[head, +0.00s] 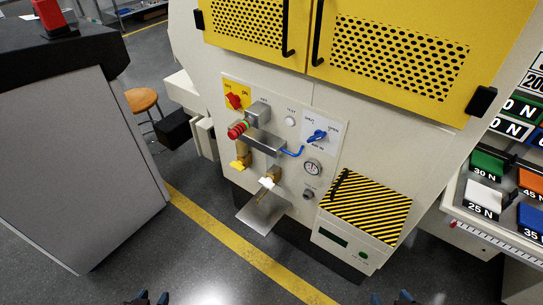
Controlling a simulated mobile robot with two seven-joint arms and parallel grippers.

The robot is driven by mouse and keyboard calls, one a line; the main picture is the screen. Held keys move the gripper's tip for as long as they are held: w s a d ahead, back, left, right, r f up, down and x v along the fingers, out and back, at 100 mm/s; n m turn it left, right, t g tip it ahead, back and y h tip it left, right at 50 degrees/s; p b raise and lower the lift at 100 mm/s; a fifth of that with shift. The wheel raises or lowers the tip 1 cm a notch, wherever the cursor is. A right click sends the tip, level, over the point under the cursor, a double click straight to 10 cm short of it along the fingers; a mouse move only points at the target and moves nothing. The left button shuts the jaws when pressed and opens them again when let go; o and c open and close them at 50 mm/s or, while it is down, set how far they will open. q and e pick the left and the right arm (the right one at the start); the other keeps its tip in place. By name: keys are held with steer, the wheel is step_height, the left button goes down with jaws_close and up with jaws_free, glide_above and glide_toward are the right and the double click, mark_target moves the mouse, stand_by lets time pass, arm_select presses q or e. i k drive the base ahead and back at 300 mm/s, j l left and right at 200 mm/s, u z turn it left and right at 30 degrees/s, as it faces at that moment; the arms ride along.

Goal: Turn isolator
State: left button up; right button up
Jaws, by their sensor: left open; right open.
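The isolator (234,101) is a red rotary handle on a yellow plate at the upper left of the control panel on the cream machine. OFF/ON style lettering is on the plate, too small to read surely. My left gripper (151,298) is at the bottom edge, open and empty, well below and left of the isolator. My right gripper (391,299) is at the bottom edge, open and empty, far below and right of it. Only the fingertips of both show. Neither touches anything.
Nearby on the panel are a red-and-green button cylinder (238,130), a blue lever (316,136), a gauge (312,168) and a yellow tap (240,165). A metal tray (262,212) juts out below. A grey cabinet (75,170) stands left. Floor before the machine is clear.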

mark_target(234, 100)
steer(key=i+j, duration=0.15)
steer(key=j, duration=0.25)
steer(key=i+j, duration=0.15)
steer(key=j, duration=0.25)
steer(key=i+j, duration=0.15)
steer(key=j, duration=0.2)
steer(key=i+j+z, duration=0.1)
steer(key=j, duration=0.3)
steer(key=i+j, duration=0.15)
steer(key=j, duration=0.25)
